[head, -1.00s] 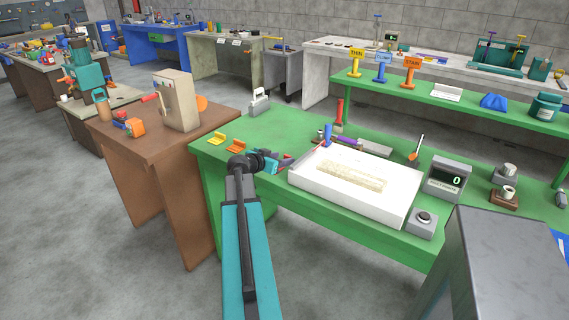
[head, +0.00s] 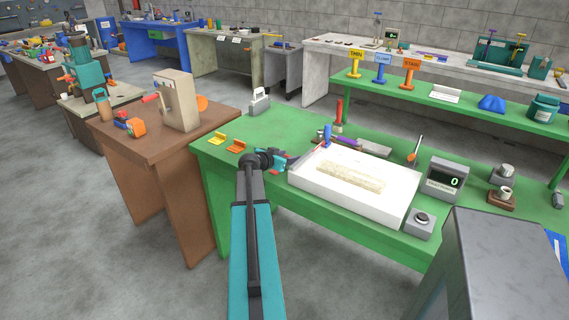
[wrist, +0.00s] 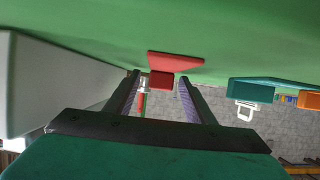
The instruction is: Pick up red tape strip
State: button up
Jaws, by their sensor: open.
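The red tape strip (wrist: 176,61) is a small red piece with a flat part and a raised block, on the green bench. In the wrist view it lies just beyond and between the fingertips of my gripper (wrist: 160,84). The two dark fingers are apart, with nothing held between them. In the head view my gripper (head: 284,163) is low over the bench's front left part, beside the white tray. The strip is mostly hidden there by my arm and gripper.
The white tray (head: 305,188) stands close on the right; its wall fills the wrist view's left side. A teal piece (wrist: 251,90) and an orange piece (wrist: 309,100) sit on the other side. A yellow piece (head: 217,139) is farther left. The bench behind is mostly clear.

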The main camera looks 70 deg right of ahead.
jog(key=c, duration=1.1)
jog(key=shift+r, duration=0.1)
jog(key=shift+r+b, duration=0.85)
jog(key=shift+r, duration=4.05)
